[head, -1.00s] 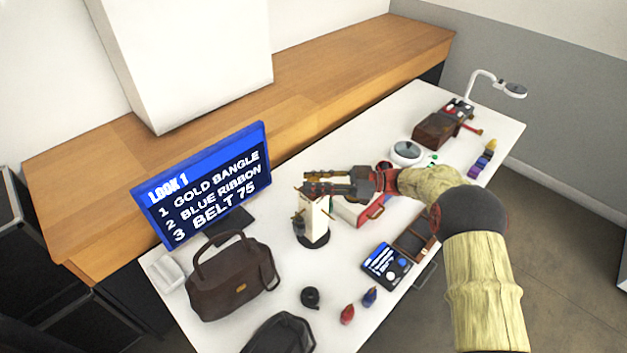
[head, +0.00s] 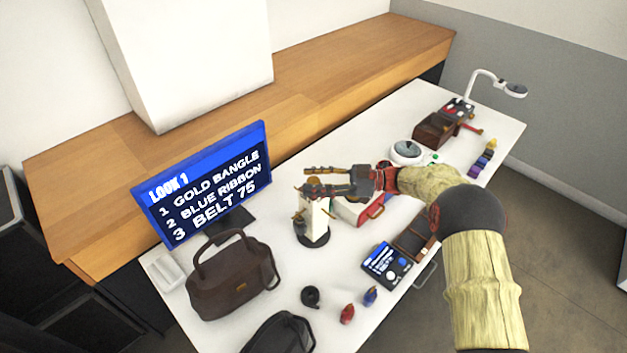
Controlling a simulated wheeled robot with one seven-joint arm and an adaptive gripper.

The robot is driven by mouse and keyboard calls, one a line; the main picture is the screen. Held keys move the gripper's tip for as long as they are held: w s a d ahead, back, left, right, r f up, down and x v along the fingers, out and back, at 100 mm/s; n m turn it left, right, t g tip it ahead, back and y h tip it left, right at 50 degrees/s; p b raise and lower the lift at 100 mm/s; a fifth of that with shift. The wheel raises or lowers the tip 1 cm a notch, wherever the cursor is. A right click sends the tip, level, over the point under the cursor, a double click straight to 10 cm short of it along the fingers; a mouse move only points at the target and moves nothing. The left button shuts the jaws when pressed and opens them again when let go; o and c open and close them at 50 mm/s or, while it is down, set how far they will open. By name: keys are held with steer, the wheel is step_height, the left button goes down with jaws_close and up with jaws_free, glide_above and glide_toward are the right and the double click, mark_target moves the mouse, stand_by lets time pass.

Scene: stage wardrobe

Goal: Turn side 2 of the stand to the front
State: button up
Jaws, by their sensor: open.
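The stand (head: 315,222) is a white upright block on a round black base (head: 314,240), in the middle of the white table. Small gold-brown items hang on its left side. I cannot read a side number on it. My gripper (head: 308,180) reaches in from the right, above the top of the stand. Its two fingers are apart and point left, with nothing seen between them. The gripper hides part of the stand's top, and I cannot tell whether a finger touches it.
A screen (head: 205,185) reading LOOK 1 and a brown handbag (head: 232,280) stand left of the stand. A white and red box (head: 352,212) is close on its right. A tool case (head: 386,265), black tape roll (head: 311,297) and two small bottles (head: 347,313) lie in front.

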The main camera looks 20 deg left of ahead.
steer(key=v, duration=1.2)
stand_by(0.3)
